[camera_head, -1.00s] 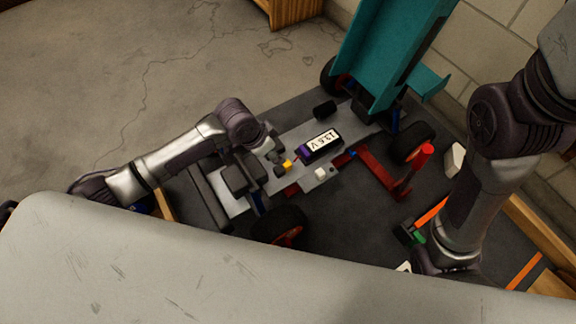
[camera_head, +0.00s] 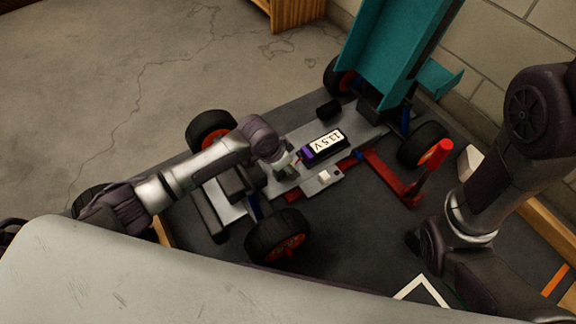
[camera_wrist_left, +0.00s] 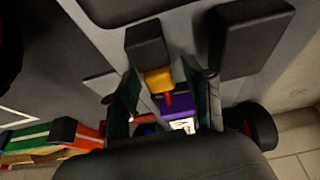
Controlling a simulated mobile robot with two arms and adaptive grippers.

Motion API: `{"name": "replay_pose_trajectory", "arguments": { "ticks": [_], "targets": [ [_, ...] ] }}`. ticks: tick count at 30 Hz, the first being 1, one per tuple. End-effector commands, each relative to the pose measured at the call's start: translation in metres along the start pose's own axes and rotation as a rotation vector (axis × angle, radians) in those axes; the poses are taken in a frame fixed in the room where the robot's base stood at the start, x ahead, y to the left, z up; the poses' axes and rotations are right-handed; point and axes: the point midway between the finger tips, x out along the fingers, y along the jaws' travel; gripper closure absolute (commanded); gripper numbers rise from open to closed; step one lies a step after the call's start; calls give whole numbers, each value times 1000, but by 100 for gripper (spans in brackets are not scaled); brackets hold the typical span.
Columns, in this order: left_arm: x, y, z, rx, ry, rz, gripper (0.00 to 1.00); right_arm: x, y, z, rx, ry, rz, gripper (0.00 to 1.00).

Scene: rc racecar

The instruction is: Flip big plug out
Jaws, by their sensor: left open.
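The yellow plug (camera_wrist_left: 158,80) sits on the car chassis (camera_head: 229,210), between a dark block (camera_wrist_left: 146,42) and the battery's purple end (camera_wrist_left: 172,104), with a short red lead beside it. My left gripper (camera_wrist_left: 169,76) is open, its two fingers standing apart on either side of the plug; contact is not visible. In the head view my left gripper (camera_head: 284,164) is low over the chassis beside the battery (camera_head: 325,147) marked 13.5 V, and it hides the plug there. My right arm (camera_head: 478,205) reaches down at the right; its gripper does not show.
The chassis rests on a dark mat with wheels (camera_head: 278,237) at its corners. A teal body panel (camera_head: 390,50) rises at the back, and a red bumper-like part (camera_head: 398,180) is at the right. A white block (camera_head: 469,163) lies near the wall.

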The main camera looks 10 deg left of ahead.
Motion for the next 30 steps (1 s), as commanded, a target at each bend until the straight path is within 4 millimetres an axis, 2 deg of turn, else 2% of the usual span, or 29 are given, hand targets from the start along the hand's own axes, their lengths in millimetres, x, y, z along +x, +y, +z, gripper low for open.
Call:
{"name": "replay_pose_trajectory", "arguments": {
  "ticks": [2,9,12,20,25,30],
  "targets": [
    [0,0,0,0,0,0,48,0,0,0,0,0,0,60],
    [0,0,0,0,0,0,88,0,0,0,0,0,0,60],
    [0,0,0,0,0,0,100,0,0,0,0,0,0,60],
    [0,0,-1,-1,0,0,100,1,0,0,0,0,0,60],
    [2,0,-16,-4,1,1,100,14,3,5,0,-1,0,60],
    [8,0,-23,-1,0,0,100,18,4,7,0,-1,0,60]
  ]
}}
